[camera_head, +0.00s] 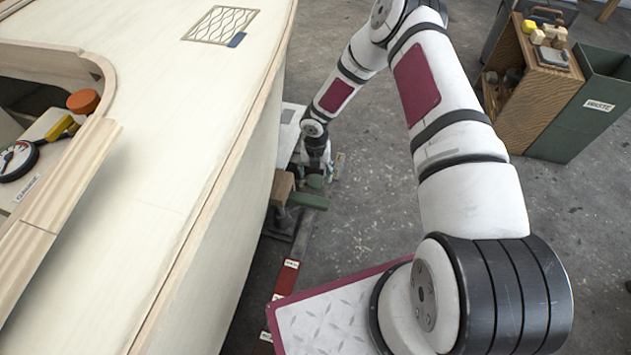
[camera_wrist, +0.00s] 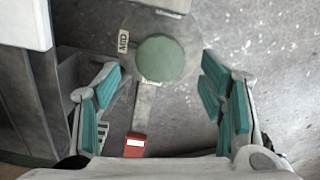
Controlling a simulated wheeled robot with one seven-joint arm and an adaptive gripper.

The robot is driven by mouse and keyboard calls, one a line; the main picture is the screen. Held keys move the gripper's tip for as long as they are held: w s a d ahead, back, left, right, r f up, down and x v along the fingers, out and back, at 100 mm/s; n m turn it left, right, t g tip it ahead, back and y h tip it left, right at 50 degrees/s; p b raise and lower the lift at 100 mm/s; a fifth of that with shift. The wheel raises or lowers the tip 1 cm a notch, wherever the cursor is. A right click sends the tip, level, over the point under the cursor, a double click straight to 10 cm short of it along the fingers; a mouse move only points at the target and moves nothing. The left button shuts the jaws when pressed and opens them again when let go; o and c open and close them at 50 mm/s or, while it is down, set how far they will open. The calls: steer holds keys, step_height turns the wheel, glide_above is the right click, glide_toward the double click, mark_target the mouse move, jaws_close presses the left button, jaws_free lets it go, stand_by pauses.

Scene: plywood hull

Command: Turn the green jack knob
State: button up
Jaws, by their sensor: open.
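The green jack knob (camera_wrist: 160,58) is a round, dull green disc in the wrist view, on a grey post or plate with a label reading MID (camera_wrist: 123,41) beside it. My gripper (camera_wrist: 161,72) is open, with teal finger pads to the left and right of the knob. A gap shows on each side, and the pads do not appear to touch it. In the head view my arm reaches down beside the hull to greenish jack parts (camera_head: 308,199); the fingertips and knob are too small to tell apart there.
The pale plywood hull (camera_head: 150,180) stands close left of my arm. A red-tipped bar (camera_wrist: 135,146) lies below the knob in the wrist view. A green WASTE bin (camera_head: 590,108) and wooden cabinet (camera_head: 527,75) stand at upper right. Concrete floor between is clear.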

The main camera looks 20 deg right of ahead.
mark_target(315, 180)
steer(key=shift+f+b, duration=0.5)
steer(key=shift+f, duration=1.25)
steer(key=c, duration=1.2)
steer(key=shift+o, duration=0.2)
